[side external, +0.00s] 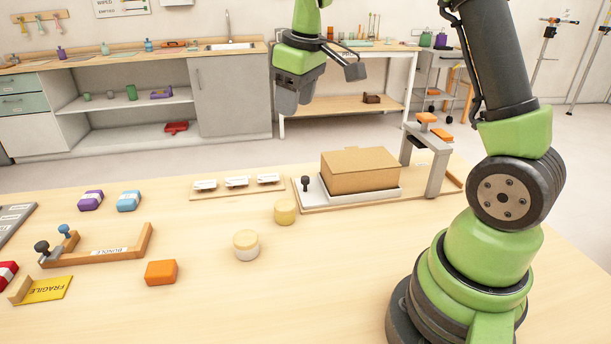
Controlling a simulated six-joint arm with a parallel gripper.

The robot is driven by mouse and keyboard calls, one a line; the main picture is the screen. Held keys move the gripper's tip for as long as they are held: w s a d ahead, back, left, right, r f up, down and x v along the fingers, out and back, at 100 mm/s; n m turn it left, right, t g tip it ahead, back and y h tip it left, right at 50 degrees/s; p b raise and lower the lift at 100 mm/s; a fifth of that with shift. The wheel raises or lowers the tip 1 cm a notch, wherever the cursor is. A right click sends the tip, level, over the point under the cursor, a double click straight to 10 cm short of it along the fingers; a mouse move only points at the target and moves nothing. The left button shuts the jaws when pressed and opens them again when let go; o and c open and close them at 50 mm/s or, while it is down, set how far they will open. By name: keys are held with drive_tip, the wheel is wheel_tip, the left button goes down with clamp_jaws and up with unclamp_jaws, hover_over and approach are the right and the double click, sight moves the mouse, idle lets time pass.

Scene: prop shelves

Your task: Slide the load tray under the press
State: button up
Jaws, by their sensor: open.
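The load tray (316,195) is a white flat tray on a wooden base board, with a black knob (305,184) at its left end. A brown cardboard box (360,171) stands on the tray. The press (436,160) is a grey frame with orange parts on top, at the right end of the same board. The box and tray lie left of the press frame; the tray's right end is close to it. My gripper (322,92) is open and empty, high above and behind the tray, its fingers spread apart.
A wooden holder marked BUNDLE (105,251), an orange block (161,272) and two yellow-topped round containers, one nearer (246,246) and one farther (285,212), lie on the table. A board with white pieces (237,187) sits left of the tray. The front middle table is clear.

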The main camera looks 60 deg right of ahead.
sight(305, 177)
drive_tip(key=w+d+f, duration=0.1)
drive_tip(key=d+f, duration=0.1)
drive_tip(key=f, duration=0.5)
drive_tip(key=w+d+f+n+g, duration=0.1)
drive_tip(key=d+f, duration=0.2)
drive_tip(key=f, duration=0.4)
drive_tip(key=w+d+f+n+g, duration=0.1)
drive_tip(key=d+f, duration=0.2)
drive_tip(key=f, duration=0.4)
drive_tip(key=shift+w+d+f, duration=0.15)
drive_tip(key=shift+w+f, duration=0.1)
clamp_jaws()
